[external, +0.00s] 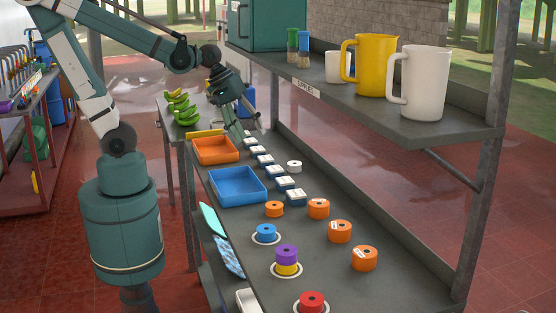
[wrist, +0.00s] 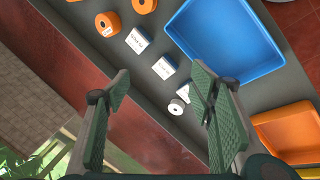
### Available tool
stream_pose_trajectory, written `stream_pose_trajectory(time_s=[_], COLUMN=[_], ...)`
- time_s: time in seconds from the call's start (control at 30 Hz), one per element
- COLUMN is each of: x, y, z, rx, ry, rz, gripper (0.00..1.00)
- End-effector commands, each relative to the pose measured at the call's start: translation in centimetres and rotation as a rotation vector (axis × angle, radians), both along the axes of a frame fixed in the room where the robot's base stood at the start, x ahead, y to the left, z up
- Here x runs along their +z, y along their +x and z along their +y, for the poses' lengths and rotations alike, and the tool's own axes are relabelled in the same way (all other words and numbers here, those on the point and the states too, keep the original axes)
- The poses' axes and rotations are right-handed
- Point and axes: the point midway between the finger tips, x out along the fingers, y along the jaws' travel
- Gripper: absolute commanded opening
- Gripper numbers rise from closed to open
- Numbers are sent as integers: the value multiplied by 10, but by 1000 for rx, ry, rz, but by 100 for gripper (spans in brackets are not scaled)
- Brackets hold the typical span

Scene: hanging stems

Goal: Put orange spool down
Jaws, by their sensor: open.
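A small orange spool (external: 274,209) stands on the grey bench near the blue tray's right corner. Several larger orange rolls with pale labels, such as one (external: 318,208), stand right of it. In the wrist view two orange round things show at the top; one is a labelled roll (wrist: 107,24), and the other, cut by the edge, may be the small spool (wrist: 144,5). My gripper (external: 248,130) is open and empty over the far part of the bench, well away from the orange spool. Its spread fingers also show in the wrist view (wrist: 160,82).
A blue tray (external: 212,195), an orange tray (external: 194,150) and a row of white-topped blocks (external: 285,184) lie between gripper and spools. Blue (external: 266,231), purple-on-yellow (external: 287,252) and red (external: 311,301) spools stand nearer. A shelf with jugs (external: 376,65) overhangs the right.

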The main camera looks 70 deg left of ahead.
Motion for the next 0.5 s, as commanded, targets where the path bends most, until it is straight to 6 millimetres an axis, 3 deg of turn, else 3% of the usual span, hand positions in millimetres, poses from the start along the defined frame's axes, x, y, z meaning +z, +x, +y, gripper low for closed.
stream_pose_trajectory(time_s=[0.5], x=[-59], y=[22], z=[-57], rx=[399], ry=[-258], rz=[243], gripper=[54])
